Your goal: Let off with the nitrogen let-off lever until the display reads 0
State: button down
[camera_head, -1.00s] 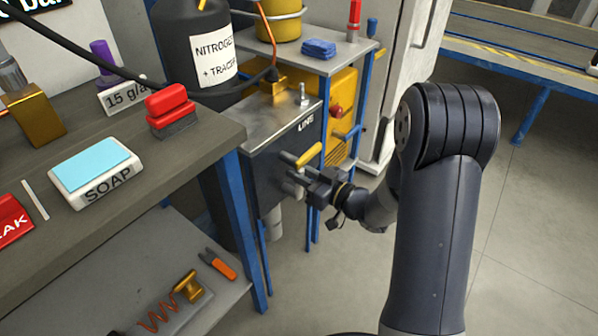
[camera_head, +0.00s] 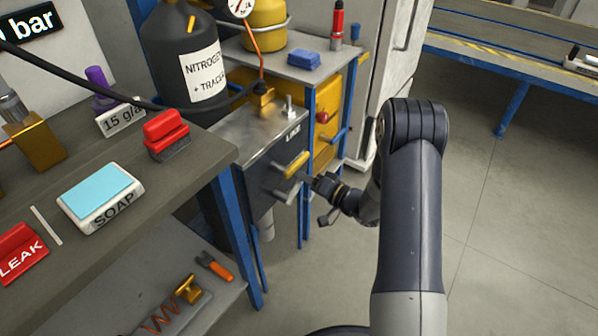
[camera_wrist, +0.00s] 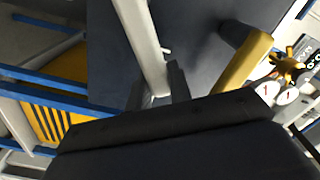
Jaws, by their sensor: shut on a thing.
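A dark cabinet labelled LINE carries a yellow handle (camera_head: 294,165) and a plain grey lever (camera_head: 284,194) just below it on its front. In the wrist view the grey lever (camera_wrist: 146,45) runs down from the top to between my fingers, and the yellow handle (camera_wrist: 243,63) stands apart to the right. My gripper (camera_head: 304,181) is shut on the grey lever; it also shows in the wrist view (camera_wrist: 160,92). Which lever is the nitrogen let-off I cannot read. The display (camera_head: 30,26) at the upper left shows only "bar" and a cut-off figure.
A nitrogen + tracer bottle (camera_head: 180,50) stands behind the workbench (camera_head: 190,180). A yellow box with a red knob (camera_head: 322,118) is behind the cabinet. A lower shelf (camera_head: 225,300) holds loose tools. The floor (camera_head: 500,230) on the right is clear.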

jog(key=shift+w+d+f+m+p, duration=0.2)
jog(key=shift+f+m, duration=0.55)
jog(key=shift+m, duration=0.4)
jog(key=shift+w+d+f+m+p, duration=0.1)
jog(key=shift+w+f+m+p, duration=0.1)
jog(key=shift+f+m, duration=0.7)
jog(key=shift+w+d+f+m+p, duration=0.15)
jog(key=shift+f+m, duration=0.4)
jog(key=shift+m, duration=0.8)
jog(key=c, duration=1.3)
grip_release()
jog(key=p+v, duration=0.1)
jog(key=v, duration=0.9)
jog(key=shift+s+d, duration=0.25)
jog(key=shift+s, duration=0.05)
